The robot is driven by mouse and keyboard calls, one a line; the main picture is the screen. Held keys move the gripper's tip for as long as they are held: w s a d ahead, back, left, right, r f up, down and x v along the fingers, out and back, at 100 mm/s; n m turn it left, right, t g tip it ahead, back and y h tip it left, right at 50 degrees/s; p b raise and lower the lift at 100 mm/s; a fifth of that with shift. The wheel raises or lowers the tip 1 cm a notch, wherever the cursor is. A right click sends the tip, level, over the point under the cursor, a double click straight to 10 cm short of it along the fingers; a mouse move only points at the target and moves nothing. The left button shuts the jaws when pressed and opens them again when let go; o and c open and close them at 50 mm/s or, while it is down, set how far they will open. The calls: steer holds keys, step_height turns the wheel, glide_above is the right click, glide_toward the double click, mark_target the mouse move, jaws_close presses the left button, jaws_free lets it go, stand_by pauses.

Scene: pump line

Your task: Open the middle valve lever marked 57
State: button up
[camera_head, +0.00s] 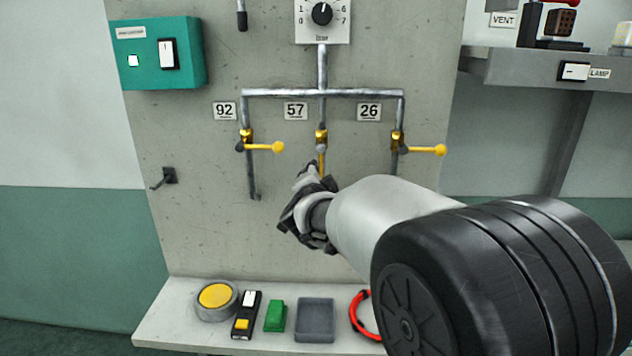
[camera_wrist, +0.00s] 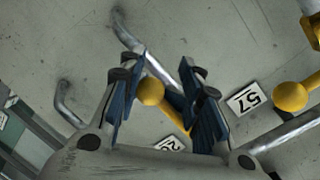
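The valve marked 57 (camera_head: 321,135) is the middle one of three on the grey panel. Its yellow lever (camera_head: 322,163) points straight down, in line with its pipe. My gripper (camera_head: 316,178) is at the lower end of this lever and hides its knob in the head view. In the wrist view, my gripper (camera_wrist: 158,78) is open, with the yellow knob (camera_wrist: 151,91) between its fingers. The knob lies close to the left finger, with a gap to the right one. I cannot tell whether it touches. The 57 label (camera_wrist: 243,100) shows upside down on the right.
The levers of valve 92 (camera_head: 264,147) and valve 26 (camera_head: 425,149) stand out to the right on either side. A dial (camera_head: 322,14) sits above and a teal box (camera_head: 158,53) at upper left. Below is a shelf (camera_head: 180,312) with a yellow button and small items.

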steer(key=o, duration=0.5)
steer(key=shift+s+d+r, duration=0.1)
steer(key=shift+d+r, duration=0.1)
steer(key=shift+r, duration=0.5)
steer(key=shift+o, duration=1)
steer(key=shift+a+f, duration=0.1)
steer(key=shift+f, duration=0.15)
steer(key=shift+s, duration=0.1)
steer(key=v, duration=1.2)
steer(key=shift+f, duration=0.1)
steer(key=s+d+f+n+g, duration=0.3)
steer(key=s+d+f, duration=0.1)
steer(key=s, duration=0.7)
steer(key=s+d+f+n+g, duration=0.4)
steer(key=s+d, duration=0.3)
steer(key=s, duration=0.5)
steer(key=s+d+f+n+g, duration=0.3)
steer(key=s+d+f, duration=0.3)
steer(key=s, duration=0.5)
steer(key=shift+s+f+n+g, duration=0.2)
steer(key=shift+s+n+g, duration=0.2)
steer(key=shift+n, duration=0.3)
